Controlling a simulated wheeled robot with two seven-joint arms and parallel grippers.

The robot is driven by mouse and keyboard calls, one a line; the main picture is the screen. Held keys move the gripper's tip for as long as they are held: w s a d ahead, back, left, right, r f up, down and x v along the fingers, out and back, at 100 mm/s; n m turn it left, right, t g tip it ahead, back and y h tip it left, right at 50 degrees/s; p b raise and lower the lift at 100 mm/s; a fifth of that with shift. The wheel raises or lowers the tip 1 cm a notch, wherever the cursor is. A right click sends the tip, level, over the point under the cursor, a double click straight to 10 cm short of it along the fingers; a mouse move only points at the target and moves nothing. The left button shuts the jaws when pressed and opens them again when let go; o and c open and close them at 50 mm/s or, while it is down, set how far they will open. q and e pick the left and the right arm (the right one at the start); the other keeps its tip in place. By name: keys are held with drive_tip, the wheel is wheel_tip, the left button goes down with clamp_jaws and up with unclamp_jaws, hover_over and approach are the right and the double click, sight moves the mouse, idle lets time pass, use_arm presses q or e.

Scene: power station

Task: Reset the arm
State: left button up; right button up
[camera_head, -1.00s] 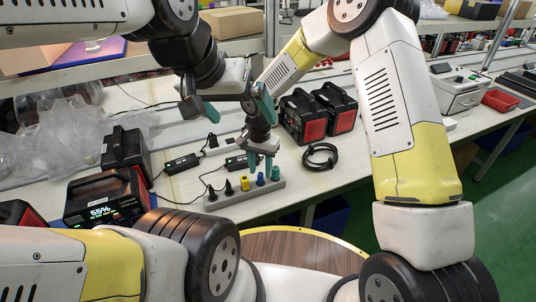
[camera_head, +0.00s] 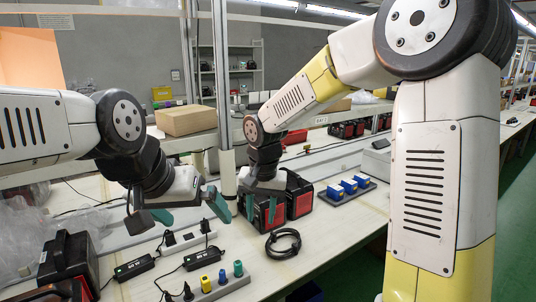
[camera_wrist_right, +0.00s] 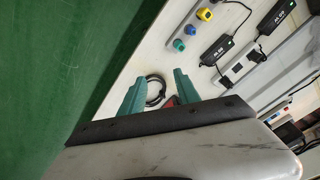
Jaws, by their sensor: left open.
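My left gripper (camera_head: 190,212) is open, its teal fingers spread, empty above the workbench. My right gripper (camera_head: 261,209) is also open, fingers pointing down, in front of the black-and-red power stations (camera_head: 299,195) in the head view. In the right wrist view its two teal fingers (camera_wrist_right: 158,95) stand apart with nothing held between them. A coiled black cable (camera_head: 283,243) lies below it on the bench. A socket strip (camera_head: 222,288) with yellow, blue and green plugs sits at the bench front, clear of both grippers.
Black adapters (camera_head: 134,267) with cables and a second strip lie on the bench. A black power station (camera_head: 68,261) and clear plastic bags are at left. A tray of blue blocks (camera_head: 346,190) is at right. A shelf post (camera_head: 223,90) rises behind the grippers, close to both.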

drive_tip(key=s+d+r+n+t, duration=0.1)
drive_tip(key=s+d+r+t, duration=0.1)
drive_tip(key=s+d+r, duration=0.3)
drive_tip(key=s+d+r+t+y, duration=0.1)
drive_tip(key=s+d+r, duration=0.4)
drive_tip(key=s+d, duration=0.6)
drive_tip(key=shift+s+d+r+n+t+y, duration=0.2)
drive_tip(key=shift+s+r+n+t+y, duration=0.15)
drive_tip(key=shift+t, duration=0.35)
